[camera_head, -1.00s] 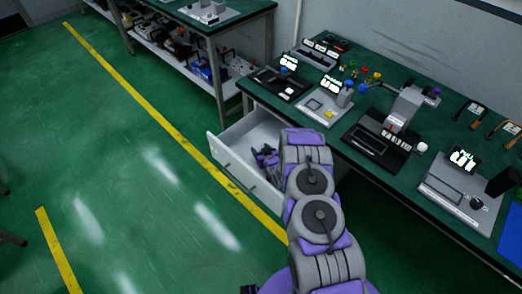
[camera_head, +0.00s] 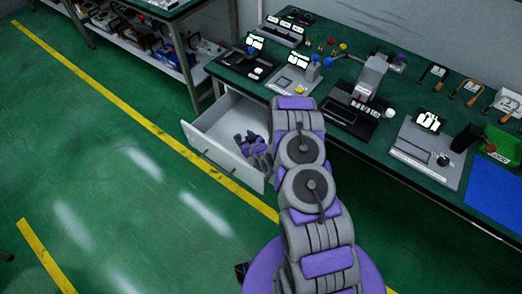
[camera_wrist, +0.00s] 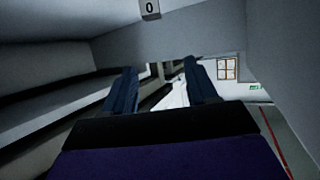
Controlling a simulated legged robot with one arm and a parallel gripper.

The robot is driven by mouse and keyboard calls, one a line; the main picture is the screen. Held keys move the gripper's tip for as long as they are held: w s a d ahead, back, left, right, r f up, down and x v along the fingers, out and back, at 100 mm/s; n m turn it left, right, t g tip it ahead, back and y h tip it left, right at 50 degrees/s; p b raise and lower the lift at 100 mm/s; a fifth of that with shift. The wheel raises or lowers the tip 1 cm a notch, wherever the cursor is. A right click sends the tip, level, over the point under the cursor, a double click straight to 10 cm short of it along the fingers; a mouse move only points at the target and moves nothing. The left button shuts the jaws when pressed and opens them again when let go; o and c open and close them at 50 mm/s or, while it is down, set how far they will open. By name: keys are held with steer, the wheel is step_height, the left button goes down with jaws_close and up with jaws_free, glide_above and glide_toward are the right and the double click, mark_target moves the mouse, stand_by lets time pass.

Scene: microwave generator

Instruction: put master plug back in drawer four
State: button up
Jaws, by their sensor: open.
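The white drawer (camera_head: 210,159) under the green bench stands pulled open. My gripper (camera_head: 240,138) is inside the drawer opening, low, beside its right part, and my arm reaches in over the side. In the wrist view my two dark fingers (camera_wrist: 161,82) are apart with nothing seen between them. A small grey block marked "0" (camera_wrist: 150,9) shows at the top edge of the wrist view, beyond the fingertips. I cannot tell whether it is the master plug. No plug can be made out in the head view. My arm hides part of the drawer.
The green bench (camera_head: 395,150) holds several devices, including a black-based machine (camera_head: 355,110) and a grey panel (camera_head: 427,150). A shelf unit (camera_head: 150,50) stands at the back left. The floor left of the drawer is clear.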

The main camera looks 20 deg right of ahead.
steer(key=s+r+g+h, duration=0.1)
steer(key=s+r+g, duration=0.15)
steer(key=r, duration=0.55)
steer(key=s+d+r+g+h, duration=0.15)
steer(key=s+r, duration=0.25)
steer(key=r, duration=0.4)
steer(key=s+r+g, duration=0.3)
steer(key=s+r, duration=0.1)
steer(key=r, duration=0.4)
steer(key=s+r+m+g, duration=0.1)
steer(key=s+r, duration=0.4)
steer(key=s, duration=0.7)
steer(key=s+a+r+m+g, duration=0.1)
steer(key=s+r+g, duration=0.3)
steer(key=s, duration=0.9)
steer(key=s+r+g, duration=0.2)
steer(key=s+r, duration=0.5)
steer(key=s, duration=0.5)
steer(key=shift+s+a+r+m+g+h, duration=0.3)
steer(key=shift+m+g+h, duration=0.05)
steer(key=shift+m+g, duration=0.05)
